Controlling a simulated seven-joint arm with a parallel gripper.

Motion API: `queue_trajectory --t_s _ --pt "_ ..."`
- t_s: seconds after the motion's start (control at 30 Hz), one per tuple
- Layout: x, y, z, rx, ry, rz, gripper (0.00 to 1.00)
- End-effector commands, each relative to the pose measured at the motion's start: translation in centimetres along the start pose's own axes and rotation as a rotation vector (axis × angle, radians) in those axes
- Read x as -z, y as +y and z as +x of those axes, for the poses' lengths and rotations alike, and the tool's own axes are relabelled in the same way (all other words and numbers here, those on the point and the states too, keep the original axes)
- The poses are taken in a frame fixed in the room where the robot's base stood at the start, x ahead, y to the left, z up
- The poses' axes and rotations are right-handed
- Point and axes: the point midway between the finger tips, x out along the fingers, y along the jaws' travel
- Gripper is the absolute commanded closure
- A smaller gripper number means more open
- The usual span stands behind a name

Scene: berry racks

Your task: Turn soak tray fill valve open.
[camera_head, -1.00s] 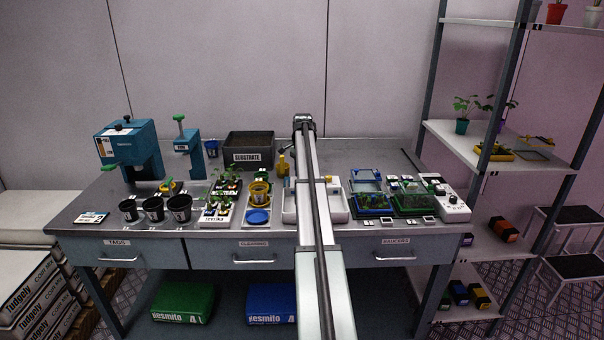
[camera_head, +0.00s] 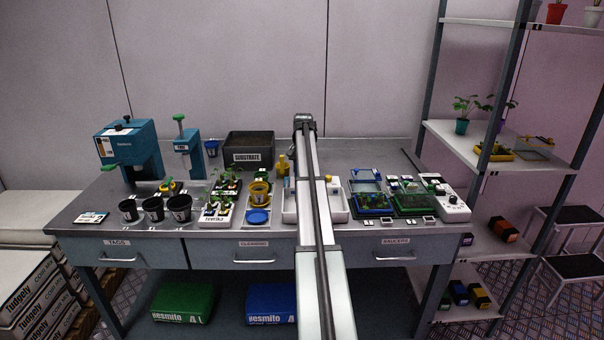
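A white tray (camera_head: 338,208) stands right of the middle of the bench and is partly hidden behind my arm. It looks like the soak tray. A small yellow part (camera_head: 329,179) shows at its back right edge. It may be the fill valve, but it is too small to tell its shape or how far it is turned. My arm reaches forward from the bottom middle, over the tray, to a dark joint above the back of the bench. My gripper's fingers are hidden behind the arm.
A yellow bottle-like object (camera_head: 283,165) stands left of the arm, near the substrate bin (camera_head: 249,151). A blue-rimmed tray (camera_head: 366,181) and a green tray (camera_head: 412,203) stand to the right, beside a white control box (camera_head: 454,208). Black pots (camera_head: 153,209) stand at left.

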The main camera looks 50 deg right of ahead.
Motion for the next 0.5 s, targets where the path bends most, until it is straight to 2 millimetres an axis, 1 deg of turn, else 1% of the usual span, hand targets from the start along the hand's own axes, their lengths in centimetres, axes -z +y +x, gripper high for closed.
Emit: queue_trajectory --t_s 0.5 --pt "0.07 0.02 -0.04 0.001 -0.009 -0.489 0.96"
